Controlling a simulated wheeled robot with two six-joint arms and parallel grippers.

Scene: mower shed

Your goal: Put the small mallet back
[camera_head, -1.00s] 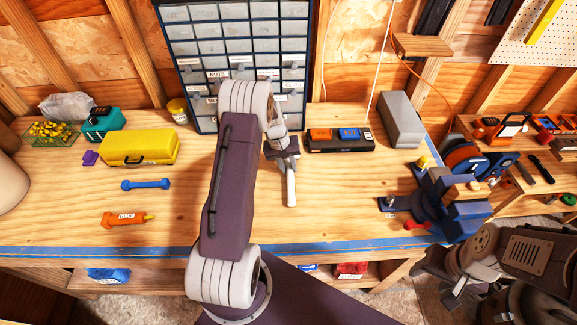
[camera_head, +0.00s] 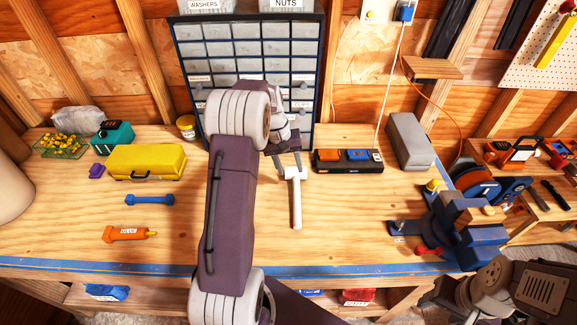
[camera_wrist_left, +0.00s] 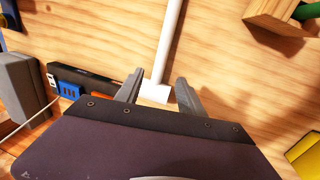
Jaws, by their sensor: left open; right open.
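The small mallet (camera_head: 296,203) is pale, with a straight handle and a block head. It lies on the workbench (camera_head: 350,220), its head towards the drawer cabinet and its handle towards the front edge. My left gripper (camera_head: 289,164) is open at the head end. In the left wrist view the mallet head (camera_wrist_left: 155,92) sits between the two spread fingertips of that gripper (camera_wrist_left: 158,82), and the handle runs away to the top. My right gripper (camera_head: 441,303) is low at the right, in front of the bench, partly hidden by its arm.
Behind are the drawer cabinet (camera_head: 227,68) and a black case (camera_head: 348,167). A blue vise (camera_head: 462,235) stands right. A yellow toolbox (camera_head: 146,163), a blue dumbbell-shaped tool (camera_head: 150,199) and an orange glue bottle (camera_head: 124,234) are left. The bench right of the mallet is clear.

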